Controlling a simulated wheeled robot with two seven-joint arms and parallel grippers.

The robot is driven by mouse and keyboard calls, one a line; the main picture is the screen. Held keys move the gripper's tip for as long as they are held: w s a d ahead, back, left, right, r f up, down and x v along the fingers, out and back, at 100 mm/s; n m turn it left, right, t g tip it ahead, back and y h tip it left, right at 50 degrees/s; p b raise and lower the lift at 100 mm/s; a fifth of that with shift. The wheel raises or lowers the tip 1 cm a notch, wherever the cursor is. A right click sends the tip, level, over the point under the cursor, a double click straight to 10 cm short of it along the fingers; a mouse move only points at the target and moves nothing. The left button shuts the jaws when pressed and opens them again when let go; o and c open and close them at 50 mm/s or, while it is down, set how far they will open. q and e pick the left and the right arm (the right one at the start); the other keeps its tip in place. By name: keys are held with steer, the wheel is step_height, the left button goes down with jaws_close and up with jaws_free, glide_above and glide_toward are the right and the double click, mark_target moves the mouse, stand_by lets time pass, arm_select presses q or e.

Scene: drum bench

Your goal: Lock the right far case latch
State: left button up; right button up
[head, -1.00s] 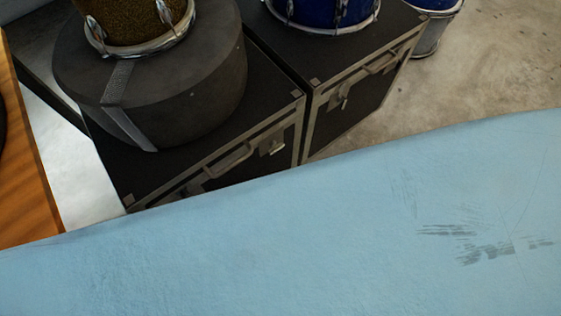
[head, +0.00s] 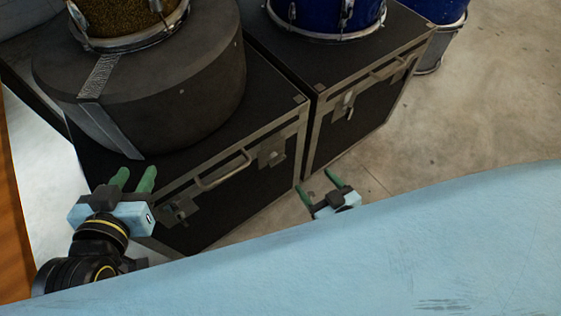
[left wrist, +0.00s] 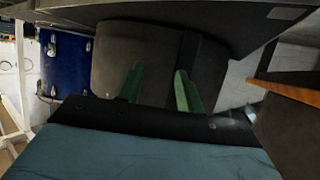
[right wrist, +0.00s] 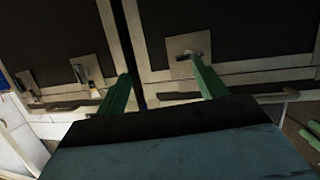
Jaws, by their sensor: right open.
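Two black cases with silver edging stand side by side, the left case (head: 235,195) and the right case (head: 352,128). The left case has one latch (head: 271,152) right of its handle (head: 222,170) and another latch (head: 178,210) near its left end. The right case shows a latch (head: 343,105) on its front; its far end is too small to read. My right gripper (head: 317,181) is open and empty, below the gap between the cases. In the right wrist view a latch plate (right wrist: 178,50) shows behind one finger. My left gripper (head: 137,173) is open and empty by the left case's front left.
A round black drum case (head: 190,95) with a gold drum (head: 125,20) sits on the left case. A blue drum (head: 325,15) sits on the right case, another (head: 435,10) beyond it. The light-blue surface (head: 400,250) fills the foreground. Concrete floor (head: 490,110) is open at right.

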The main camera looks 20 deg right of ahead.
steer(key=s+a+n+t+y, duration=0.1)
steer(key=s+a+t+y, duration=0.1)
steer(key=s+y, duration=0.1)
steer(key=b, duration=0.3)
glide_toward(279, 161)
steer(key=x, duration=0.4)
steer(key=w, duration=0.1)
steer(key=w+a, duration=0.1)
steer(key=w+b, duration=0.1)
steer(key=shift+w+a+f+t, duration=0.2)
steer(key=shift+w+f+t, duration=0.1)
steer(key=shift+t, duration=0.1)
arm_select(q)
step_height(279, 161, up, 16)
steer(key=s+d+t+h, duration=0.1)
steer(key=t+h, duration=0.3)
steer(key=t, duration=0.8)
steer(key=shift+s+d+r, duration=0.2)
steer(key=shift+s+d, duration=0.05)
steer(key=shift+d, duration=0.3)
arm_select(e)
steer(key=shift+w+a+r, duration=0.1)
steer(key=shift+w+a, duration=0.15)
steer(key=shift+w, duration=0.45)
steer(key=c, duration=1)
